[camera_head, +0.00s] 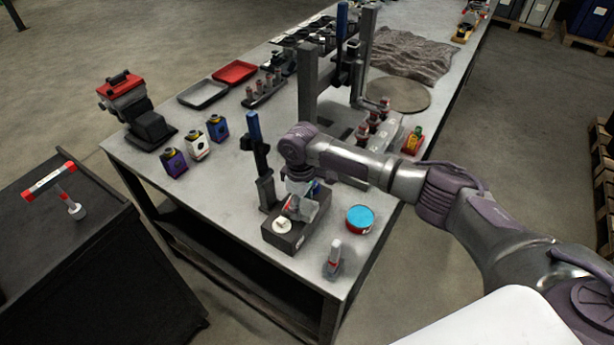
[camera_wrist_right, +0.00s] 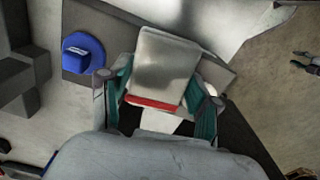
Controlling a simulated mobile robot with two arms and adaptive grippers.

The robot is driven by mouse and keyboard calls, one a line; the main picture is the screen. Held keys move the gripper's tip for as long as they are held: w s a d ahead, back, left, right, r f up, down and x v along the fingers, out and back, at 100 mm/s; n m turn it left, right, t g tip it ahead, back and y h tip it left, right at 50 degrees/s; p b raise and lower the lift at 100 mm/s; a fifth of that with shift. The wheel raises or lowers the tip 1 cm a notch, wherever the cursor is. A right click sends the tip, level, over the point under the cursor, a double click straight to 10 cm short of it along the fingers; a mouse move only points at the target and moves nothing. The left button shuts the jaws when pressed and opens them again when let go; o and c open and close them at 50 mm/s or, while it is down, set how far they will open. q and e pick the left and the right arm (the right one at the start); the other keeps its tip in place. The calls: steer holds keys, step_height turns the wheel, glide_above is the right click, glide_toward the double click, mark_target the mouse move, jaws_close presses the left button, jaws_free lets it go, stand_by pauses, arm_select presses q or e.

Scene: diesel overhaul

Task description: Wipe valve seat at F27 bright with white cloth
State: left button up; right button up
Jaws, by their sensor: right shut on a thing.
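My right gripper (camera_head: 300,203) is over the dark block (camera_head: 297,238) near the bench's front corner. In the wrist view its two teal-padded fingers (camera_wrist_right: 158,98) are shut on a pale grey-white piece with a red stripe (camera_wrist_right: 162,65), which looks like the white cloth. In the head view the held piece is partly hidden by the gripper. A white round disc (camera_head: 282,226) is on the block just left of the gripper. I cannot read any F27 mark or make out the valve seat; whether the cloth touches the block is unclear. My left gripper is out of view.
A red tin with a blue top (camera_head: 360,219) stands right of the block, and a small grey bottle (camera_head: 334,260) stands at the front corner. A blue-topped post (camera_head: 256,150) rises behind the block. Several small bottles (camera_head: 197,145) stand left. Bench between is clear.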

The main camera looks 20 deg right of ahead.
steer(key=shift+w+r+p, duration=0.1)
steer(key=shift+r+p, duration=0.85)
steer(key=shift+r, duration=0.55)
steer(key=shift+r+p, duration=0.75)
steer(key=shift+r, duration=1.55)
steer(key=shift+f, duration=0.1)
